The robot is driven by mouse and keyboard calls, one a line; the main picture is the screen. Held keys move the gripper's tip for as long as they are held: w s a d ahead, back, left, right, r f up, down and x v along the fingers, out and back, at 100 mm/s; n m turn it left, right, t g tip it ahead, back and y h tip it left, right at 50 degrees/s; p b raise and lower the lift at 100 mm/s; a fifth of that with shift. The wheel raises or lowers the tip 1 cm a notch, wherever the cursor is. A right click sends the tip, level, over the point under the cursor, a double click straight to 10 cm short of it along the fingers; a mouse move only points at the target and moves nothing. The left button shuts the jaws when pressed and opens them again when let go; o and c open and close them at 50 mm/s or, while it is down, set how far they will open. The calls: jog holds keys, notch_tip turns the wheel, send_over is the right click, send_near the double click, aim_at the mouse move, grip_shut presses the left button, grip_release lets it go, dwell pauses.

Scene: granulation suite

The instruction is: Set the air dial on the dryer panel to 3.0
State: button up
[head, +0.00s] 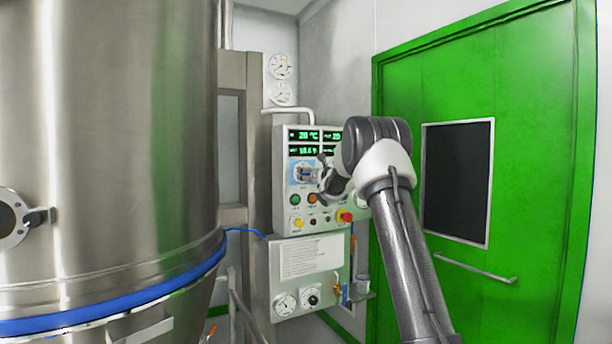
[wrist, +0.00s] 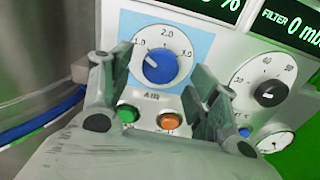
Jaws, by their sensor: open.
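The air dial (wrist: 170,68) is a round blue knob on a light-blue plate, above the AIR label, in the wrist view. Its scale shows 1.0, 2.0 and 3.0 around the top. Its white pointer mark faces left and slightly up, near the 1.0 side. The dryer panel (head: 283,207) is a pale box with green displays in the head view. My gripper (wrist: 164,78) is open, with one finger left of the dial and one right of it. In the head view my gripper (head: 322,178) is at the panel's front and partly covers the dial area. I cannot tell whether the fingers touch the dial.
A green button (wrist: 128,114) and an orange button (wrist: 169,121) sit just below the dial. A second dial with a black knob (wrist: 270,93) is to its right. A large steel vessel (head: 110,130) stands left, and a green door (head: 540,150) stands right.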

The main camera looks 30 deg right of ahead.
jog(key=shift+w, duration=1.5)
jog(key=c, duration=1)
jog(key=shift+m, duration=0.3)
jog(key=m, duration=2.3)
jog(key=shift+m, duration=0.3)
